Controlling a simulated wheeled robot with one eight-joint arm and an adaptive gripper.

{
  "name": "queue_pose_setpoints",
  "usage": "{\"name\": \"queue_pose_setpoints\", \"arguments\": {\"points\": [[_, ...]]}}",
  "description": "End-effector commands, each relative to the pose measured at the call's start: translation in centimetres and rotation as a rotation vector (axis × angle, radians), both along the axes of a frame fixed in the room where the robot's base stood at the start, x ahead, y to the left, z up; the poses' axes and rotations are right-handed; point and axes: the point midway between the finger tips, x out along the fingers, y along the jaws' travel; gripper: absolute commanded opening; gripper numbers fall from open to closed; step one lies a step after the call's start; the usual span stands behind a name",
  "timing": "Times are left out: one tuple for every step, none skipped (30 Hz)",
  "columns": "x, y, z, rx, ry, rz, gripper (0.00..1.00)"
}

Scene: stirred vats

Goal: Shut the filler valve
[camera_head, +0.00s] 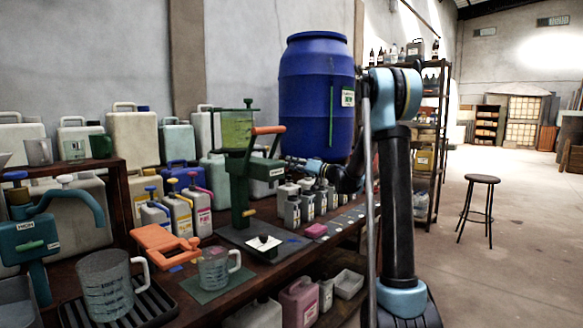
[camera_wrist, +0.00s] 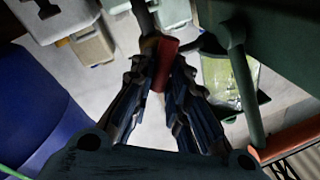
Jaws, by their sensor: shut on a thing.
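The green filler (camera_head: 243,180) stands on the bench with a clear yellow-green hopper (camera_head: 237,130) on top. An orange lever (camera_head: 268,130) reaches to the right from its upper part. My gripper (camera_head: 292,168) is at the filler's right side, in front of the blue drum. In the wrist view my gripper (camera_wrist: 163,75) is shut on a red handle (camera_wrist: 165,52), which stands between its fingers. The filler's green body (camera_wrist: 280,50) is beside it on the right, and the orange lever (camera_wrist: 285,140) is at lower right. The handle's joint to the filler is hidden.
The blue drum (camera_head: 310,90) stands close behind my gripper. Several small grey bottles (camera_head: 307,205) stand on the bench below. Jerrycans (camera_head: 130,140) line the wall, and a measuring jug (camera_head: 214,268) stands in front of the filler. The floor at right (camera_head: 520,220) is mostly clear around a stool (camera_head: 482,180).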

Motion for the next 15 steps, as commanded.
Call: {"name": "queue_pose_setpoints", "arguments": {"points": [[0.22,-0.18,-0.05,0.026,0.033,-0.005,0.00],[0.26,-0.20,-0.07,0.045,0.056,-0.004,0.00],[0.29,-0.23,-0.12,0.068,0.086,-0.004,0.00],[0.30,-0.25,-0.17,0.086,0.108,-0.004,0.00],[0.32,-0.26,-0.22,0.102,0.131,-0.005,0.00],[0.36,-0.30,-0.26,0.126,0.161,-0.005,0.00],[0.40,-0.33,-0.29,0.144,0.183,-0.005,0.00],[0.43,-0.35,-0.33,0.162,0.206,-0.006,0.00],[0.46,-0.36,-0.39,0.184,0.235,-0.007,0.00],[0.48,-0.38,-0.42,0.202,0.258,-0.007,0.00],[0.48,-0.39,-0.45,0.220,0.281,-0.006,0.00],[0.51,-0.42,-0.50,0.244,0.311,-0.006,0.00],[0.53,-0.44,-0.55,0.261,0.333,-0.006,0.00],[0.54,-0.45,-0.61,0.279,0.355,-0.007,0.00],[0.54,-0.45,-0.67,0.302,0.385,-0.007,0.00]]}}
